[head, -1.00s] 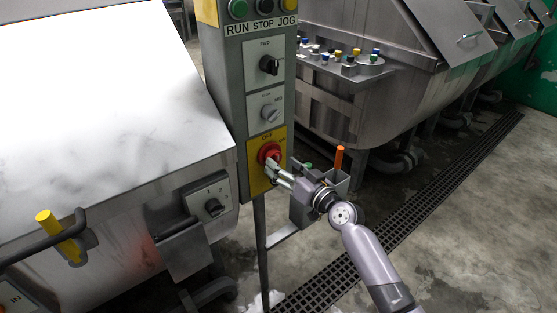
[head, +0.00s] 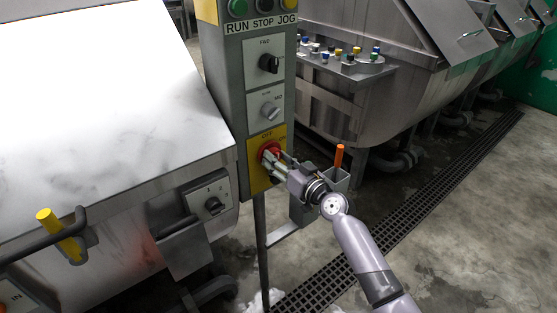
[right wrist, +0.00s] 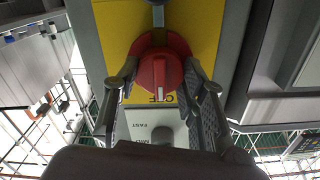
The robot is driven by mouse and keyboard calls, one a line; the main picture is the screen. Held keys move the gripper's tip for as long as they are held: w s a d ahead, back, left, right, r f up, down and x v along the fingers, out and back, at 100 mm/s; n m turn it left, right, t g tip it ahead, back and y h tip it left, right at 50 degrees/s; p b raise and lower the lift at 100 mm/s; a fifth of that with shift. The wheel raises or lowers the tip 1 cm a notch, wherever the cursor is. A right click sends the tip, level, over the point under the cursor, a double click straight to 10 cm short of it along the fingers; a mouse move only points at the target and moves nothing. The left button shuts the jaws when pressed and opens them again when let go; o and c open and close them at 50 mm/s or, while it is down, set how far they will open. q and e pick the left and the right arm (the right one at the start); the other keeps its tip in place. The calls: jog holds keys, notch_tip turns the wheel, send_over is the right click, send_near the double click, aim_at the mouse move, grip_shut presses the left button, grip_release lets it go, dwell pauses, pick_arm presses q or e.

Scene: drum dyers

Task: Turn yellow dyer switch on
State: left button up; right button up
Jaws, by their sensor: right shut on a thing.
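The red rotary switch (head: 270,152) sits on a yellow plate (head: 257,172) low on the grey control post in the head view. The plate carries the word OFF above the switch. In the right wrist view the red switch knob (right wrist: 160,76) is between my right gripper's fingers (right wrist: 160,92), with a pale line on its handle. My right gripper (head: 275,160) is shut on the knob and hides part of it in the head view. My left gripper is not in view.
Above the switch are a grey knob (head: 269,111), a black knob (head: 268,64) and RUN, STOP and JOG buttons. A large steel drum machine (head: 100,110) stands close on the left. An orange-handled thing (head: 339,157) stands behind my right arm. Floor is open at right.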

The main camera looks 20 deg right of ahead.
jog(key=c, duration=0.4)
jog(key=shift+c, duration=0.2)
jog(key=shift+m, duration=0.4)
jog(key=m+p, duration=0.3)
jog(key=m, duration=1.4)
jog(key=shift+f, duration=0.1)
jog(key=o, duration=1.2)
jog(key=shift+c, duration=0.2)
